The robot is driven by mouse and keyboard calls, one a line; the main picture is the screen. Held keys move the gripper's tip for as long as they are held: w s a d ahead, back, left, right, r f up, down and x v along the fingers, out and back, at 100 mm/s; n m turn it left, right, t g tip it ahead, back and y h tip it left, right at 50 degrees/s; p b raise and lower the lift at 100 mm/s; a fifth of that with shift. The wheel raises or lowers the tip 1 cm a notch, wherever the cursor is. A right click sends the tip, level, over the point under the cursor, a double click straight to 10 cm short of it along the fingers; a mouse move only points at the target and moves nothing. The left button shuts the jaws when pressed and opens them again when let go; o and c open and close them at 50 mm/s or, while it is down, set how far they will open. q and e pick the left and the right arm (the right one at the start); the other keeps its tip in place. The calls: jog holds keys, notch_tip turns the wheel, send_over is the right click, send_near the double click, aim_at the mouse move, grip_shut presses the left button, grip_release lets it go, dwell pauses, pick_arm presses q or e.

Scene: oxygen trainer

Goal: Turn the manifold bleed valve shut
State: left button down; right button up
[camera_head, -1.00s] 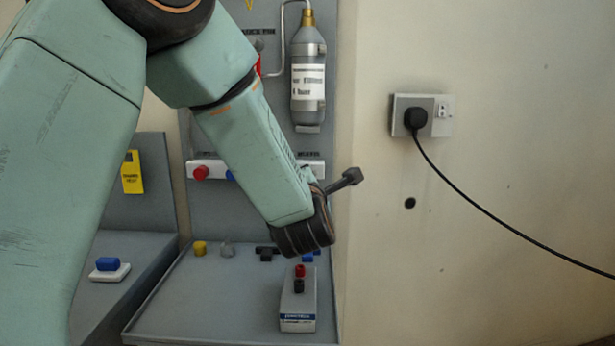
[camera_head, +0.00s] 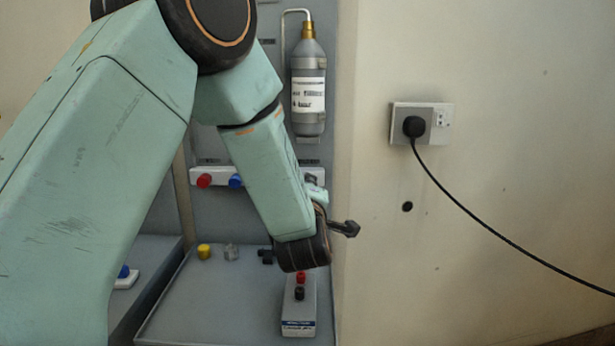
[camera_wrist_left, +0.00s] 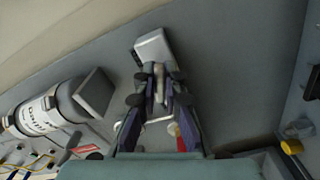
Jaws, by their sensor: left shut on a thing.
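The manifold is a white bar on the grey panel, with a red knob (camera_head: 204,181) and a blue knob (camera_head: 236,181). Its right part is mostly behind my left wrist in the head view. In the left wrist view its pale end block (camera_wrist_left: 153,46) lies just beyond my fingertips. My left gripper (camera_wrist_left: 160,88) is shut on the small greyish bleed valve handle (camera_wrist_left: 158,72) near that end. The fingers hide much of the handle, so its exact angle cannot be told. My right gripper is in neither view.
A labelled grey cylinder (camera_head: 308,95) hangs above the manifold. Below, a tray (camera_head: 205,312) holds a yellow knob (camera_head: 203,251) and a grey box (camera_head: 299,318) with red and black tops. A socket with a black plug (camera_head: 414,127) is on the right wall.

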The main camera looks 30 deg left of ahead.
pick_arm(q)
jog(key=m+p, duration=0.2)
jog(key=m, duration=0.2)
jog(key=shift+p, duration=0.3)
jog(key=m+p, duration=0.2)
jog(key=m, duration=0.1)
jog(key=shift+m+p, duration=0.3)
jog(key=shift+p, duration=0.1)
jog(key=m+p, duration=0.3)
jog(key=m, duration=0.1)
jog(key=shift+f+m+p, duration=0.15)
jog(key=shift+m+p, duration=0.6)
jog(key=shift+m, duration=0.25)
jog(key=shift+s, duration=0.1)
jog(key=c, duration=1.4)
grip_release()
